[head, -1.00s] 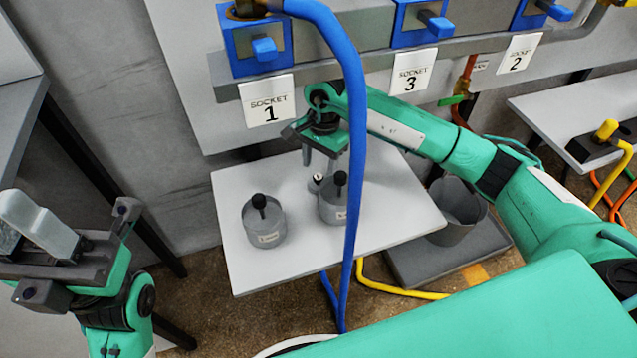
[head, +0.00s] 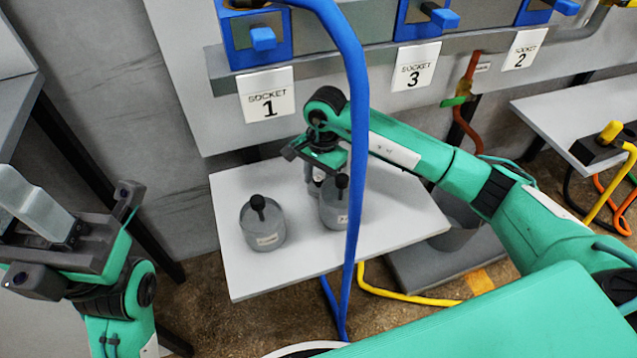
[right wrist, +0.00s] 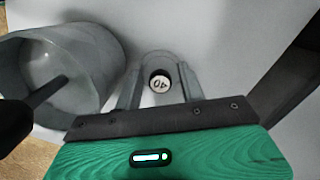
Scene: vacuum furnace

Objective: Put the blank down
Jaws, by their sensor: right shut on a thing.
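The blank (right wrist: 160,83) is a small dark cylinder with a white top marked "40", seen in the right wrist view. My right gripper (right wrist: 160,88) is shut on it, with a finger on each side. In the head view the right gripper (head: 318,172) points down over the back of the light grey table (head: 285,272). The blank is mostly hidden there behind the fingers and a grey pot. It is low over the tabletop; I cannot tell whether it touches. My left gripper (head: 45,215) is at far left, away from the table, its finger gap unclear.
Two grey pots with black knobs stand on the table, one at the left (head: 262,228) and one (head: 335,207) close beside the right gripper. A blue hose (head: 357,130) hangs in front. Clear tabletop lies right of the pots. A bucket (head: 455,215) stands beyond.

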